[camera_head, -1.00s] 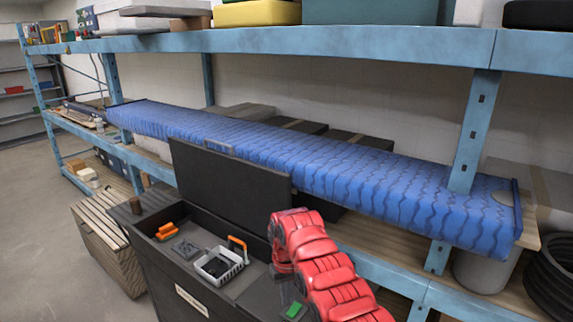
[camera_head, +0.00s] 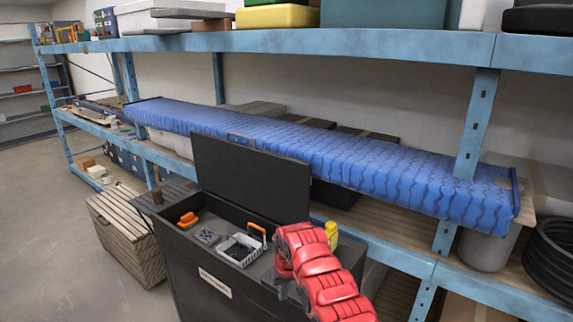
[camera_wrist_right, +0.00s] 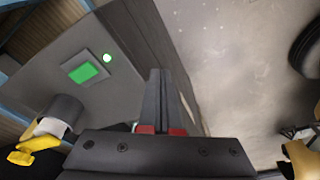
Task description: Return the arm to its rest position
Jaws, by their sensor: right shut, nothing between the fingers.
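My right arm, red and segmented, rises from the bottom of the head view in front of the open black chest. My right gripper (camera_head: 284,289) shows there only as a small dark part below the arm's bend. In the right wrist view its two dark fingers (camera_wrist_right: 157,76) are shut together with nothing between them. They point over the edge of a grey surface with a green square (camera_wrist_right: 83,71) and a green round spot (camera_wrist_right: 107,57) on it. My left gripper is in neither view.
The black chest (camera_head: 205,289) holds an orange item (camera_head: 188,219) and a white basket (camera_head: 240,249); its lid (camera_head: 250,180) stands up. Behind are blue shelving (camera_head: 350,41) and a long blue covered load (camera_head: 350,165). A slatted crate (camera_head: 127,240) stands left. Floor at far left is clear.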

